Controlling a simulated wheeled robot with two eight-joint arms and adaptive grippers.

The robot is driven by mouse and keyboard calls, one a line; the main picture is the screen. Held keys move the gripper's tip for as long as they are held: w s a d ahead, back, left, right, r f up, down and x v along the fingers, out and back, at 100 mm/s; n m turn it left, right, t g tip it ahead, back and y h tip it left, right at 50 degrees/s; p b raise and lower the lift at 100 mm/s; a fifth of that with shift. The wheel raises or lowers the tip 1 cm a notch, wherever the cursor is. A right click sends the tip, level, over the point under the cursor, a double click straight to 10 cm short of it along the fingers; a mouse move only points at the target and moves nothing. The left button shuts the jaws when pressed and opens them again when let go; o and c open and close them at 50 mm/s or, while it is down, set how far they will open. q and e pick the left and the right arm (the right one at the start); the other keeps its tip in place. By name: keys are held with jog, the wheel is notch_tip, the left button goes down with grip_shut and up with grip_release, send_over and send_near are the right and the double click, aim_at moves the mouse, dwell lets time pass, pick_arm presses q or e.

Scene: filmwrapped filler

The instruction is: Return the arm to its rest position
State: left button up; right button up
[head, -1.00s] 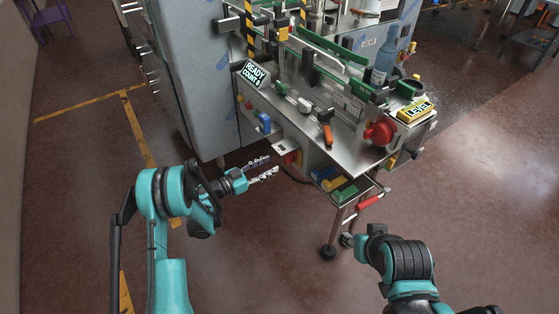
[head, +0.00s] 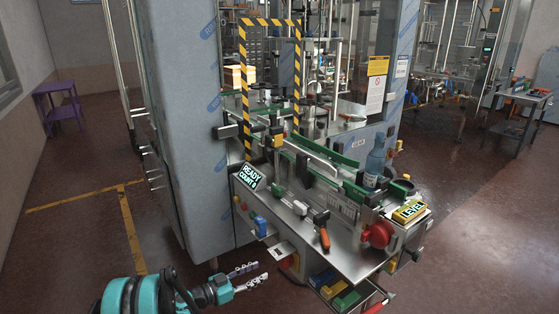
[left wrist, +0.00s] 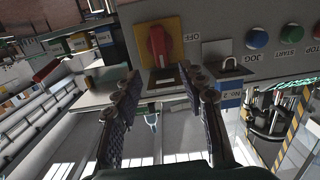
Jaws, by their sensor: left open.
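My left gripper (head: 247,275) is low in front of the filling machine, left of its steel work shelf. Its two fingers are apart and nothing is between them. The left wrist view also shows the open fingers (left wrist: 158,108), with the machine's control panel (left wrist: 215,35) beyond them. The panel carries a red rotary switch (left wrist: 158,45), a padlock (left wrist: 231,68) and buttons. I cannot tell whether a finger touches the panel. My right gripper is outside the views now.
The filling machine (head: 190,130) stands ahead, with a shelf (head: 345,258) holding a blue bottle (head: 375,165) and an orange-handled tool (head: 324,238). Coloured bins (head: 335,288) sit below. The floor (head: 80,240) at left is clear.

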pick_arm(q)
jog(key=s+r+n+g+y, duration=0.3)
jog(key=s+r+n+y, duration=0.3)
jog(key=s+r, duration=0.55)
jog(key=s+a+n+y, duration=0.2)
jog(key=s+a+y, duration=0.2)
jog(key=s, duration=0.6)
jog(key=s+a+n+y, duration=0.2)
jog(key=s+a+y, duration=0.2)
jog(key=s, duration=0.7)
